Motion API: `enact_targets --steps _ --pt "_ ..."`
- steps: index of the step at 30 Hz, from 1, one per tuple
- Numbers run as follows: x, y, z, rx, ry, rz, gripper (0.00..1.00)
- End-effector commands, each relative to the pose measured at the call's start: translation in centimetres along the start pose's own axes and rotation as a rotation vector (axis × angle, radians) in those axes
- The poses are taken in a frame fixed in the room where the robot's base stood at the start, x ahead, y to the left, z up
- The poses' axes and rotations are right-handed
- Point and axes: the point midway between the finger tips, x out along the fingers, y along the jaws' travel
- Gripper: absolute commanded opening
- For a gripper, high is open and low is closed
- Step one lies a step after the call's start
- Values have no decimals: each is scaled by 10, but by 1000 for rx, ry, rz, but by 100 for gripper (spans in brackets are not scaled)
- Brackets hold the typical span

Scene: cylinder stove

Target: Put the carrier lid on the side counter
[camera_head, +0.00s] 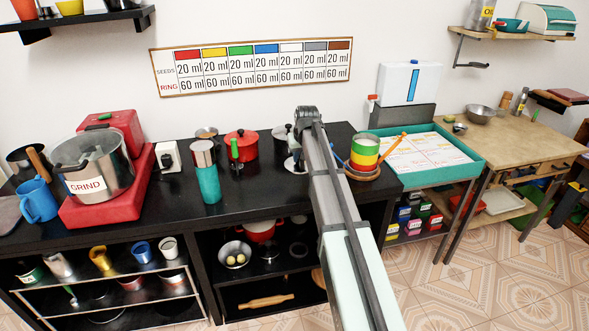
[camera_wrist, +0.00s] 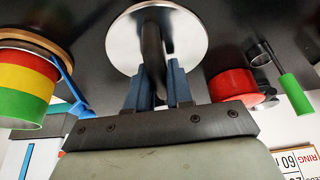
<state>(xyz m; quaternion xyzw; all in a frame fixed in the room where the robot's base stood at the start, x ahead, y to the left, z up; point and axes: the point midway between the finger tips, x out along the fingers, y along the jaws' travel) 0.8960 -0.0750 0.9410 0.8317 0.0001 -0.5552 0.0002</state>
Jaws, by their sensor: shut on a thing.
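The carrier lid, seemingly the round shiny silver disc with a dark upright handle, fills the upper middle of the wrist view (camera_wrist: 190,38). My gripper (camera_wrist: 160,72) has its two blue fingers closed around that handle. In the head view only a pale edge of the disc (camera_head: 291,165) shows left of my arm, which hides the rest and the fingers. I cannot tell whether the disc touches the black counter (camera_head: 250,190) or hangs just above it. A wood-topped counter (camera_head: 520,133), likely the side counter, stands at the right.
A red pot (camera_head: 240,145), a green-handled tool (camera_head: 235,150) and a teal-bodied grinder (camera_head: 208,184) stand left. A teal-rimmed tray table (camera_head: 478,160) lies between the counters. The wooden top's front is mostly clear; a metal bowl (camera_head: 480,114) sits behind.

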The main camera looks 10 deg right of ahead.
Motion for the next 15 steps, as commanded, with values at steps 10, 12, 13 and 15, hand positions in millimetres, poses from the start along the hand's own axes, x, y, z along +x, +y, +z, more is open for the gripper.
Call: enact_targets --steps 10,12,13,15 --pt "46 0 20 0 -1 0 0" --pt "50 0 22 0 0 0 0" --pt "51 0 22 0 0 0 0" --pt "57 0 25 0 -2 0 0"
